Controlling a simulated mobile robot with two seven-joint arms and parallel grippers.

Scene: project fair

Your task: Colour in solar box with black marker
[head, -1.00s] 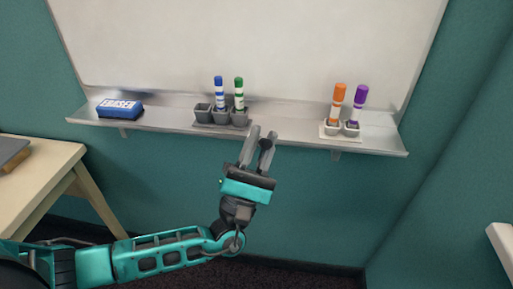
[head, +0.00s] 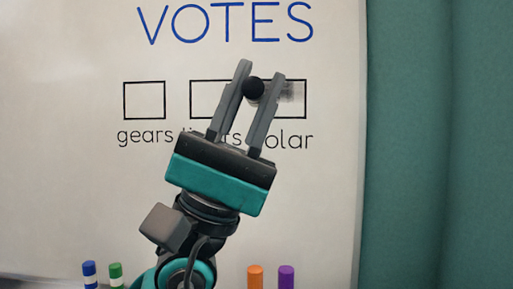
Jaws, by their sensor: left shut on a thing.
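My left gripper (head: 260,74) is raised in front of the whiteboard, shut on the black marker (head: 253,88). Only the marker's round black end shows between the fingers. The solar box (head: 305,112) is a black outlined box above the word "solar", whose first letter is hidden by a finger. Grey shading shows in the upper part of the box, right of the gripper. The fingers hide the box's left side. I cannot tell whether the marker touches the board. My right gripper is not in view.
The gears box (head: 125,100) is empty. The middle box (head: 200,81) is partly hidden by my gripper. "VOTES" (head: 225,22) is written in blue above. Blue (head: 89,270), green (head: 115,272), orange (head: 255,275) and purple (head: 286,275) markers stand below. A teal wall (head: 420,140) is at the right.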

